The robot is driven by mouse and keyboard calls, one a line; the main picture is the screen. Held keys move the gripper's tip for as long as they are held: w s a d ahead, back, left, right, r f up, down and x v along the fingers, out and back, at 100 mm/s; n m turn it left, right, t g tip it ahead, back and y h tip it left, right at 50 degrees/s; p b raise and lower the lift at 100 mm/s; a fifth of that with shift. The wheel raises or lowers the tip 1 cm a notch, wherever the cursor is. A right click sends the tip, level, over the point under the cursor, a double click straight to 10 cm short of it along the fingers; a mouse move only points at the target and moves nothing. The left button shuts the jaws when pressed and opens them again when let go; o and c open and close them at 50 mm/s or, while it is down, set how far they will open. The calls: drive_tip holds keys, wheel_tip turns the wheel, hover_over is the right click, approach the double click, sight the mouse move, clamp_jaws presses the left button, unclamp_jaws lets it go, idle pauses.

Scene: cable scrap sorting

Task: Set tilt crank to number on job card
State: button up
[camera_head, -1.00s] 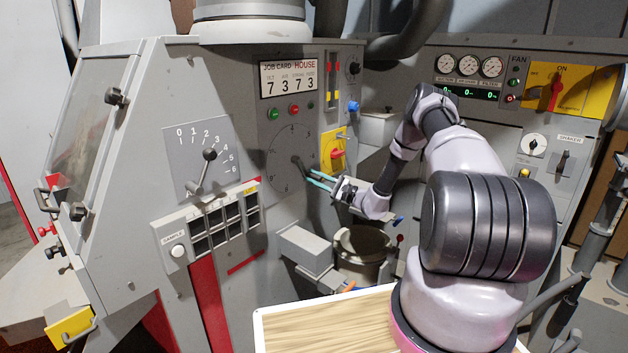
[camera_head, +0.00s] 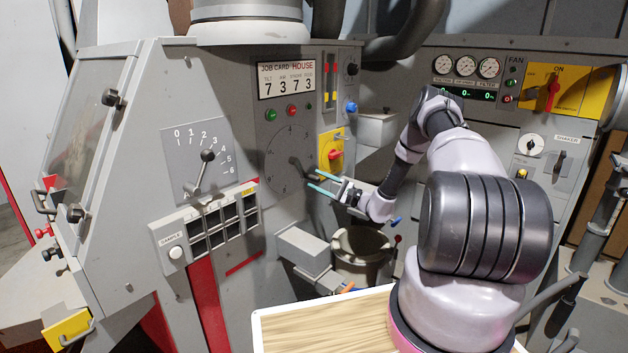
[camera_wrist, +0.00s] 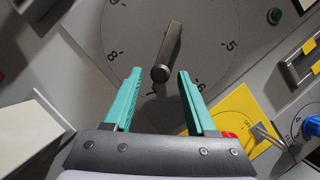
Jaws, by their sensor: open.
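The tilt crank (camera_head: 303,166) is a dark arm with a round knob on a grey numbered dial (camera_head: 277,172). In the wrist view the crank (camera_wrist: 172,44) runs down to its knob, toward a mark between 8 and 6 that is partly hidden. My gripper (camera_head: 312,178) has teal fingers and is open in front of the dial. In the wrist view the knob appears between the open fingertips of my gripper (camera_wrist: 159,72), with a visible gap on both sides.
A lever (camera_head: 207,156) on a 0 to 6 scale is left of the dial. A grey box (camera_head: 303,248) and a round pot (camera_head: 362,245) are below.

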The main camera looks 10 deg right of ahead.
drive_tip(key=v, duration=0.8)
drive_tip(key=shift+d, duration=0.2)
drive_tip(key=shift+s, duration=0.15)
drive_tip(key=s+a+r+n+g+h, duration=0.2)
drive_tip(key=s+a+r+n+g, duration=0.15)
drive_tip(key=r, duration=0.45)
drive_tip(key=s+a+r+n+g+h, duration=0.1)
drive_tip(key=s+a+r+n+g, duration=0.3)
drive_tip(key=r, duration=0.4)
drive_tip(key=s+a+r+n+g+h, duration=0.2)
drive_tip(key=s+a+r+n+g, duration=0.1)
drive_tip(key=s+a+r+g, duration=0.25)
drive_tip(key=s+d+r+t+h, duration=0.1)
drive_tip(key=s+r+t+h, duration=0.1)
drive_tip(key=s+r, duration=0.4)
drive_tip(key=s+d+r+n+t+h, duration=0.1)
drive_tip(key=s+r+h, duration=0.3)
drive_tip(key=s, duration=0.5)
drive_tip(key=s+d+r+t+h, duration=0.3)
drive_tip(key=s+r+t, duration=0.1)
drive_tip(key=s+r, duration=0.4)
drive_tip(key=shift+s+r+h, duration=0.15)
drive_tip(key=shift+s+h, duration=0.1)
drive_tip(key=shift+h, duration=0.15)
drive_tip(key=shift+n, duration=0.25)
